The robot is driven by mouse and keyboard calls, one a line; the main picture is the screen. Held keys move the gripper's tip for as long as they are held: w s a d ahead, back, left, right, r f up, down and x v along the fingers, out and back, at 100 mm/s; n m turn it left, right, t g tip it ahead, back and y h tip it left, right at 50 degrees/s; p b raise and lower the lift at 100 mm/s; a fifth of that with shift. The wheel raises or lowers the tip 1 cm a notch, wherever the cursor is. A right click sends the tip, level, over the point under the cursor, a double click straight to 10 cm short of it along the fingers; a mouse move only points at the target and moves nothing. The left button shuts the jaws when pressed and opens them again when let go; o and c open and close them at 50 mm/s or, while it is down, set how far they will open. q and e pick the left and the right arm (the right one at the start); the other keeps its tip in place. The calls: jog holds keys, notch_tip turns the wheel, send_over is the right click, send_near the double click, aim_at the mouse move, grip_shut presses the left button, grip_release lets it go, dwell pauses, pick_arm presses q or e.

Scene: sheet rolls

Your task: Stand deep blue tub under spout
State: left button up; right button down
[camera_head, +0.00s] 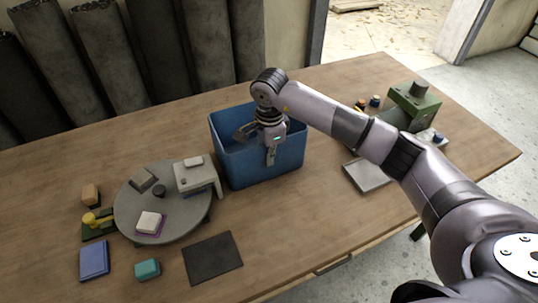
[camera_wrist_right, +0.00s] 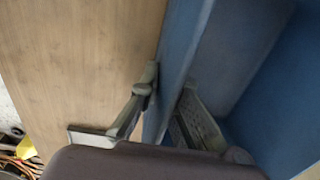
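The deep blue tub (camera_head: 266,166) stands upright on the wooden table, near its middle. My right gripper (camera_head: 257,146) reaches down at its right-hand part, over the near wall. In the right wrist view the gripper (camera_wrist_right: 170,82) straddles the tub's wall (camera_wrist_right: 172,62), one finger outside and one inside. The fingertips are close together with the wall between them. The inner finger is partly hidden. I cannot pick out a spout for certain; a green machine with a grey cylinder (camera_head: 414,104) stands at the right of the table. My left gripper is not in view.
A round grey turntable (camera_head: 140,212) bearing a pale device (camera_head: 195,176) and small blocks stands left of the tub. A dark mat (camera_head: 212,258) lies in front. A shallow grey tray (camera_head: 366,176) lies right, under my arm. Dark rolls (camera_head: 110,50) lean behind the table.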

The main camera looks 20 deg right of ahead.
jog(key=c, duration=2.3)
grip_release()
jog(key=shift+f, duration=0.15)
jog(key=o, duration=0.5)
